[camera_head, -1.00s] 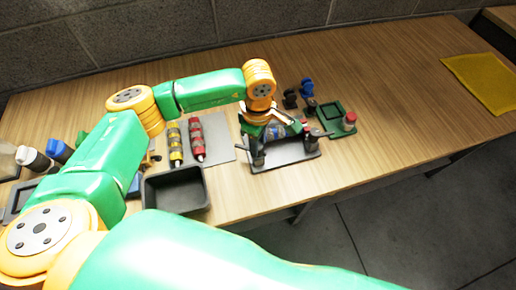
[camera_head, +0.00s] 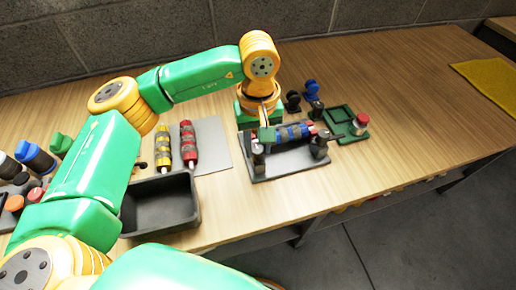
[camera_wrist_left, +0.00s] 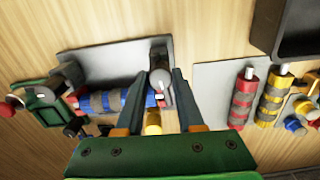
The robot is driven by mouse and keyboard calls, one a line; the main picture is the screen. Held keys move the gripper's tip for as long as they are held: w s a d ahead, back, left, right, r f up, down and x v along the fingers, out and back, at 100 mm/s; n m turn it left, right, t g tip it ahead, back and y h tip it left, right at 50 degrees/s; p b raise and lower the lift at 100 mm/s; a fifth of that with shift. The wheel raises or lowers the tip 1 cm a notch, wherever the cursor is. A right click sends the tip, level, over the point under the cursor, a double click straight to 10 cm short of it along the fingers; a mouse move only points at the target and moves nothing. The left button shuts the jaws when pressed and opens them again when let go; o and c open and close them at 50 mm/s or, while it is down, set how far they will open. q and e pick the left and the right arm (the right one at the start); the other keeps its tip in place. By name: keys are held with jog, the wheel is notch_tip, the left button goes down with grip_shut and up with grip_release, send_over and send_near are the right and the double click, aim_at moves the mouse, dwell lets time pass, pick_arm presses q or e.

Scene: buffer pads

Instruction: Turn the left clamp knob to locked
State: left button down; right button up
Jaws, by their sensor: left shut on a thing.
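The clamp fixture (camera_head: 285,170) is a dark grey tray on the table, holding a blue and dark-banded roller (camera_head: 292,133). The left clamp knob (camera_head: 258,158) is a grey post at the fixture's left end. It also shows in the left wrist view (camera_wrist_left: 160,82), between the fingers, with a pale bar on top. The right clamp knob (camera_head: 319,147) stands at the other end. My left gripper (camera_head: 262,143) is shut on the left clamp knob from above; the wrist view shows its two fingers (camera_wrist_left: 162,73) on either side of it. My right gripper is out of view.
A grey pad with yellow (camera_head: 162,147) and red (camera_head: 188,144) rollers lies left of the fixture. An empty black bin (camera_head: 160,205) is in front of it. A green tray (camera_head: 340,115) and a red-topped knob (camera_head: 361,121) sit to the right.

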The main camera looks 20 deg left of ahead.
aim_at(258, 149)
pick_arm(q)
jog(key=shift+m+b, duration=0.3)
jog(key=shift+m, duration=0.2)
dwell(0.3)
jog(key=c, duration=0.5)
grip_release()
jog(key=shift+r, duration=0.1)
notch_tip(258, 149, up, 7)
